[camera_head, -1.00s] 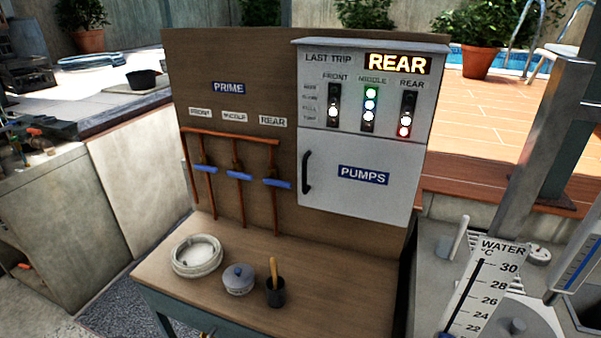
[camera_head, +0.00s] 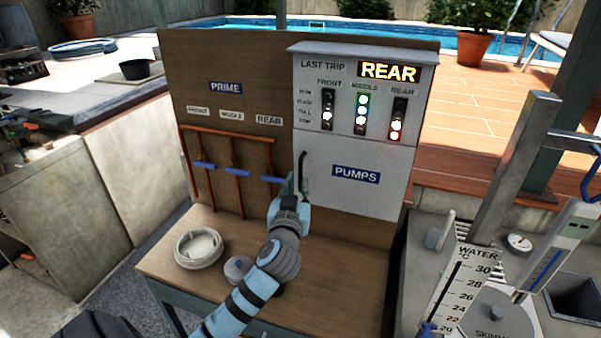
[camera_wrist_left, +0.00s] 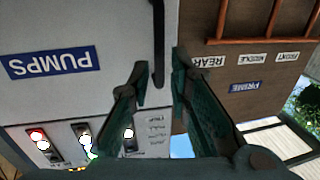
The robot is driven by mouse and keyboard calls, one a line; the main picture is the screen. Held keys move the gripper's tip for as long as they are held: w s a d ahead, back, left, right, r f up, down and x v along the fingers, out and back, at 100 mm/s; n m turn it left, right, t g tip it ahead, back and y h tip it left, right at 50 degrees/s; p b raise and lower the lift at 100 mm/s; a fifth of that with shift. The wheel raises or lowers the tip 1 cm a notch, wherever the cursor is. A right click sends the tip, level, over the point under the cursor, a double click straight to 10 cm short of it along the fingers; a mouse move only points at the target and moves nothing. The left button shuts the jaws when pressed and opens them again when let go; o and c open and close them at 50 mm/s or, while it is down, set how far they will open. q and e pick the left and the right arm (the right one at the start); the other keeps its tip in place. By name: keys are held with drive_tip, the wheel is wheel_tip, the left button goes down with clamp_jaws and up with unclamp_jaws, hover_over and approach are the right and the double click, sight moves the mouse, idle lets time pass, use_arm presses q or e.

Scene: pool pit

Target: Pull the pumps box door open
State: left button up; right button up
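The white pumps box door (camera_head: 362,190) is shut, with a blue PUMPS label. Its dark upright bar handle (camera_head: 302,172) is on the door's left side. My left gripper (camera_head: 293,187) is at the handle, its arm reaching up over the table. In the left wrist view the picture is upside down; the handle (camera_wrist_left: 158,45) runs down between the two green fingertips of my left gripper (camera_wrist_left: 160,72). The fingers are apart, one on each side of the handle, and I see no clear grip on it. My right gripper is not in view.
Above the door is a trip panel (camera_head: 362,100) with lamps and a lit REAR sign. Copper pipes (camera_head: 228,135) with blue levers are just left of the handle. A white hose coil (camera_head: 198,248) and a grey pot (camera_head: 238,268), partly behind my arm, stand on the table.

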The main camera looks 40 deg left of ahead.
sight(300, 175)
use_arm(q)
drive_tip(key=x, duration=0.5)
drive_tip(key=shift+w, duration=0.25)
drive_tip(key=shift+a+f, duration=0.1)
clamp_jaws()
